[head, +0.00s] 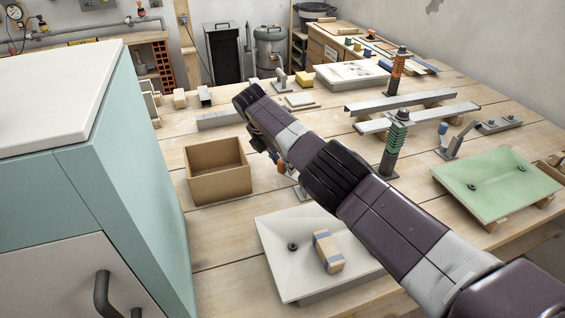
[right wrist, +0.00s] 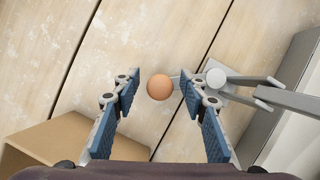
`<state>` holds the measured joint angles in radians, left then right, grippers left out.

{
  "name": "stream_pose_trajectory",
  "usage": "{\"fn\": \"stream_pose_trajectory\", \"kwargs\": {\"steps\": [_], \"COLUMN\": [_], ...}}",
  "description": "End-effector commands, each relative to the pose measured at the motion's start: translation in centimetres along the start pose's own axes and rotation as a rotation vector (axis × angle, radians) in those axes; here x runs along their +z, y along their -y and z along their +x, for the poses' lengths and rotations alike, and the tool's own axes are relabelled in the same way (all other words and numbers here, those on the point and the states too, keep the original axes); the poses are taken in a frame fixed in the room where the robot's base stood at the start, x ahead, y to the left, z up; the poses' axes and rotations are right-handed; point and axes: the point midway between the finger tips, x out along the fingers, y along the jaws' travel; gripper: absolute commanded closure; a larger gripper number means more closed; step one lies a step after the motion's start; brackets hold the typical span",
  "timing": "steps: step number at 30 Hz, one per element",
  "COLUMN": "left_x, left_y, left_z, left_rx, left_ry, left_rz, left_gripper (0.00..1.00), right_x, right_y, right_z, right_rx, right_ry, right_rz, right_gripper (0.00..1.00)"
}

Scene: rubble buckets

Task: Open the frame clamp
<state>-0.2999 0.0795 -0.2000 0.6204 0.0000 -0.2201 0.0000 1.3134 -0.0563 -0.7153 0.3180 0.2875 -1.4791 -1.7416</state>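The clamp (right wrist: 216,78) is a grey metal piece with a forked arm and an orange-brown ball knob (right wrist: 159,88). It stands on the wooden table, right of centre in the right wrist view. In the head view my right arm hides most of it. My right gripper (right wrist: 160,92) points down with its blue-padded fingers open. The ball knob shows between the fingertips, with a gap on each side. I cannot tell how far below the tips it is. In the head view the right gripper (head: 272,150) is partly covered by its own arm. My left gripper is not in view.
An open cardboard-brown box (head: 217,172) stands left of the gripper. A pale tray (head: 285,270) holding a wrapped block (head: 327,251) lies in front. A green panel (head: 500,183), spring posts (head: 395,145) and another clamp (head: 455,140) stand at right. A teal cabinet (head: 130,170) blocks the left.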

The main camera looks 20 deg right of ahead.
Motion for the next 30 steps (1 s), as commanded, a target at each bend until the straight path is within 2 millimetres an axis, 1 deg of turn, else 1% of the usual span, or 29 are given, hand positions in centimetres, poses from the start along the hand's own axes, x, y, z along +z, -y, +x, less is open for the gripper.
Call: {"fn": "stream_pose_trajectory", "kwargs": {"steps": [2, 4, 8, 12, 18, 21, 25, 30], "left_x": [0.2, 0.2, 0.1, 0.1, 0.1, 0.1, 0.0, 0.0], "left_y": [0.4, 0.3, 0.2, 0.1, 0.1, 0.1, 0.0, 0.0], "left_z": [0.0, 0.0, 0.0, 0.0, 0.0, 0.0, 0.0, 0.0], "left_rx": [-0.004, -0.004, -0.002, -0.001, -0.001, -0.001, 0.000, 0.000], "left_ry": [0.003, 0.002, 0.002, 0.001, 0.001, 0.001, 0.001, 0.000], "left_rz": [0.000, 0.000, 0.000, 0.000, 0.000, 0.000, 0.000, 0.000], "left_gripper": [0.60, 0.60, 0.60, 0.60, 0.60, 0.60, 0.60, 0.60], "right_x": [-0.1, -0.1, -0.1, 0.0, 0.0, 0.0, 0.1, 0.0], "right_y": [0.0, -0.1, -0.1, 0.0, -0.1, -0.1, -0.1, 0.0], "right_z": [-0.1, -0.3, -1.3, -3.2, -8.0, -9.8, -11.2, -12.0], "right_rx": [0.000, 0.001, 0.003, 0.004, 0.005, 0.003, 0.001, 0.000], "right_ry": [-0.001, -0.001, -0.001, 0.001, 0.000, 0.001, 0.000, 0.000], "right_rz": [-0.001, -0.001, -0.002, 0.000, -0.001, 0.000, 0.001, 0.001], "right_gripper": [0.60, 0.60, 0.60, 0.60, 0.60, 0.60, 0.60, 0.60]}}
